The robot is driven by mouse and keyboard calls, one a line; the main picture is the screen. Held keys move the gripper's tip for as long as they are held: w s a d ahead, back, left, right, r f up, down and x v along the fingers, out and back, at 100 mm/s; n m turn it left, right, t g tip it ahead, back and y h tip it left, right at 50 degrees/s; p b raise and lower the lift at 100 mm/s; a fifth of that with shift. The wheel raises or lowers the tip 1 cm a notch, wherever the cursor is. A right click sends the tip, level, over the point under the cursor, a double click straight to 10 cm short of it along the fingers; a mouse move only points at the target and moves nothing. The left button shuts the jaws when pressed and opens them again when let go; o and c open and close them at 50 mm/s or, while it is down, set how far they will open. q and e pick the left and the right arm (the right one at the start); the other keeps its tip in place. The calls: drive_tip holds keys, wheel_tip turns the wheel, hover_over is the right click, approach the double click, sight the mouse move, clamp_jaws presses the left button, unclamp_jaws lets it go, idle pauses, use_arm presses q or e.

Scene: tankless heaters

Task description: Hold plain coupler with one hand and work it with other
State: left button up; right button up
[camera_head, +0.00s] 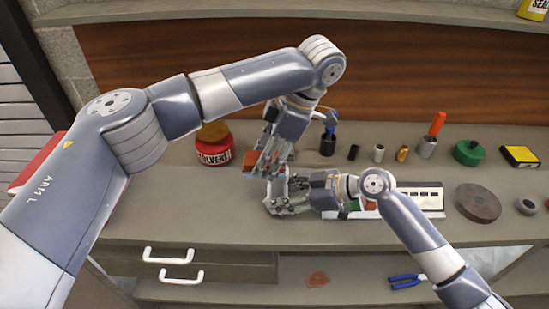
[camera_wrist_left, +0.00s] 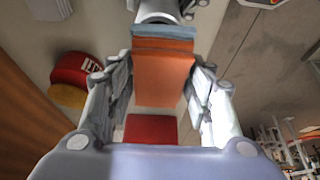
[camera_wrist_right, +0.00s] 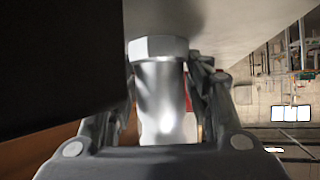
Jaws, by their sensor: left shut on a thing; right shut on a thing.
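The plain coupler (camera_wrist_right: 160,90) is a silver metal cylinder with a hex collar, seen between the fingers in the right wrist view. My right gripper (camera_head: 278,192) is shut on it over the bench. My left gripper (camera_head: 264,160) is just above and behind the right one. It is shut on an orange block (camera_wrist_left: 162,78) with a blue-grey layer along one edge, in the left wrist view. A silver round part shows just beyond that edge; I cannot tell whether they touch. In the head view the fingers mostly hide the coupler.
A red solvent tub (camera_head: 215,150) stands left of my left gripper. A brown disc (camera_head: 478,202) lies at right.

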use_arm(q)
drive_tip(key=shift+d+r, duration=0.1)
drive_tip(key=shift+r, duration=3.65)
use_arm(e)
drive_tip(key=o, duration=1)
drive_tip(key=v, duration=1.2)
drive_tip(key=shift+d, duration=0.1)
use_arm(q)
drive_tip(key=shift+f, duration=0.1)
use_arm(e)
drive_tip(key=shift+s+f, duration=0.1)
